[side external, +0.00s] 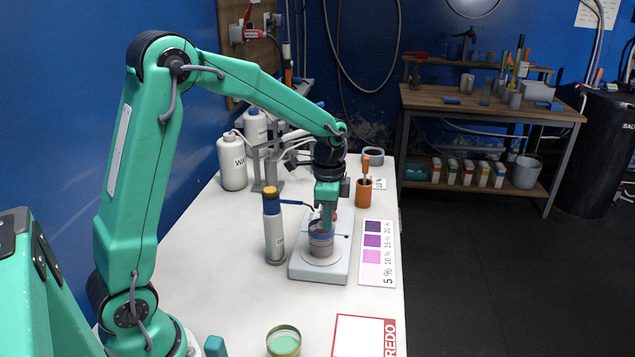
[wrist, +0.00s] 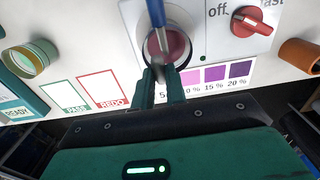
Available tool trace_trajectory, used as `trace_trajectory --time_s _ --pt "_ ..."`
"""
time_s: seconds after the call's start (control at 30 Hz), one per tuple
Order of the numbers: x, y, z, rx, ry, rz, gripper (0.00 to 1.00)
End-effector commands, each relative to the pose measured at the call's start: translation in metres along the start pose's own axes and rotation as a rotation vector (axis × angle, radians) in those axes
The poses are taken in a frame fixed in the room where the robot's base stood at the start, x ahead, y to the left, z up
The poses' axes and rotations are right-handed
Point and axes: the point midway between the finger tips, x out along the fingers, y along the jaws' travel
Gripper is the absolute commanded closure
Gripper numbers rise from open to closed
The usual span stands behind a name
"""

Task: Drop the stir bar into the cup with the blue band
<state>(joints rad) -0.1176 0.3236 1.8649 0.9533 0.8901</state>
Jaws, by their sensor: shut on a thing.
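The cup (side external: 321,246) stands upright on the stirrer plate, with pinkish purple liquid and a bluish band near its top. In the wrist view the cup (wrist: 180,52) shows just beyond my fingertips. My gripper (side external: 325,221) points down at the cup's mouth. In the wrist view my gripper (wrist: 160,78) has its fingers close together around a small greyish piece (wrist: 157,70), which looks like the stir bar. It is small and partly hidden by the fingers. In the side view the fingertips overlap the cup's upper part, so their exact height is unclear.
A blue rod (wrist: 155,12) reaches over the cup. The stirrer (side external: 305,270) has a red knob (wrist: 251,20). Another cup (side external: 284,345) with green contents is near the front. An orange holder (side external: 364,192) stands behind.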

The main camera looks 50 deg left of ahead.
Motion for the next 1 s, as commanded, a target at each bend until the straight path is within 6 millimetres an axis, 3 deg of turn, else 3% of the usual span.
trace_trajectory --time_s 0.37,0.4,0.5,1.0 --pt "0.0033 0.0001 0.0001 0.000 0.000 0.000 1.00" --pt "0.0033 0.0000 0.0001 0.000 0.000 0.000 0.79" --pt "0.0033 0.0001 0.0000 0.000 0.000 0.000 0.61" --pt "-0.0062 -0.0005 -0.0004 0.000 0.002 -0.002 0.61"
